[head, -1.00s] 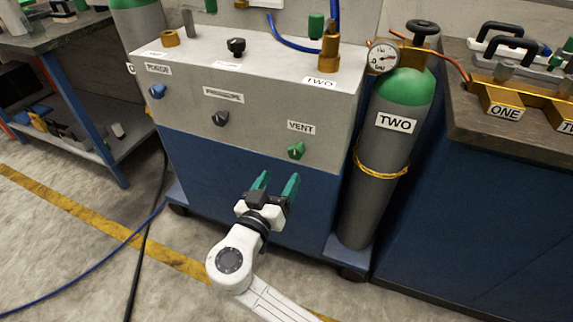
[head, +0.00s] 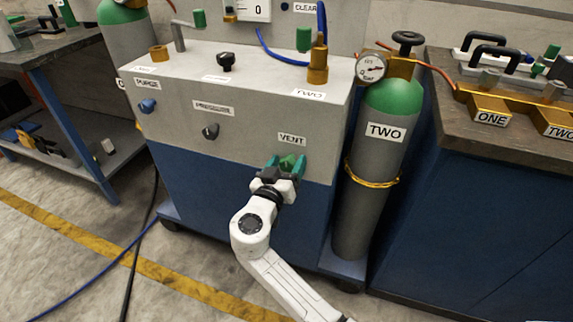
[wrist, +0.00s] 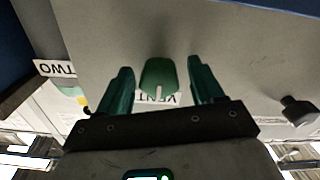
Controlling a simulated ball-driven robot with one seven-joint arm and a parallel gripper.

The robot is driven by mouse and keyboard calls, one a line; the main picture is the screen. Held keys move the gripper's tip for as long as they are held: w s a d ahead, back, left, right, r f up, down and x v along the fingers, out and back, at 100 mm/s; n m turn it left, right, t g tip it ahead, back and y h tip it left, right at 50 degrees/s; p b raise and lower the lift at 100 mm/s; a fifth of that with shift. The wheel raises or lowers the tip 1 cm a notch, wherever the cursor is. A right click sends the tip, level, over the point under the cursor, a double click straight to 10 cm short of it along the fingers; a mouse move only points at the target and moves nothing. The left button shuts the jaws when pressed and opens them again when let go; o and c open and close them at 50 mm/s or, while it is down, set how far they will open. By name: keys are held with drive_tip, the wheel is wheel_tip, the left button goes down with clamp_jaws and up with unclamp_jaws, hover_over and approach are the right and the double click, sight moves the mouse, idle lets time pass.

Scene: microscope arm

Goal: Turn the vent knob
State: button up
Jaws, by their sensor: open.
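The vent knob (head: 287,162) is green and sits on the grey front panel below the VENT label (head: 292,139). It also shows in the wrist view (wrist: 159,79), with a pale mark on its edge nearest the label. My gripper (head: 287,163) has green fingers and is at the knob. In the wrist view my gripper (wrist: 160,80) is open, one finger on each side of the knob, with a gap on both sides. The fingers partly hide the knob in the head view.
The dark pressure knob (head: 210,131) and blue purge knob (head: 148,106) are on the same panel to the left. The gas cylinder marked TWO (head: 380,150) stands close to the right of the cabinet. A side bench (head: 500,130) is farther right.

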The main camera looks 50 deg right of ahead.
drive_tip(key=shift+c, duration=0.2)
drive_tip(key=c, duration=1)
drive_tip(key=shift+n, duration=0.3)
drive_tip(key=n, duration=0.3)
drive_tip(key=shift+w+r+p, duration=0.1)
drive_tip(key=shift+p, duration=0.2)
drive_tip(key=n+p, duration=0.1)
drive_tip(key=n, duration=0.4)
drive_tip(key=shift+a+p, duration=0.1)
drive_tip(key=shift+p, duration=0.2)
drive_tip(key=n+p, duration=0.2)
drive_tip(key=n, duration=0.2)
drive_tip(key=shift+n, duration=0.3)
drive_tip(key=shift+w+n+p, duration=0.1)
drive_tip(key=shift+n+p, duration=0.95)
drive_tip(key=shift+n, duration=0.75)
drive_tip(key=shift+f, duration=0.2)
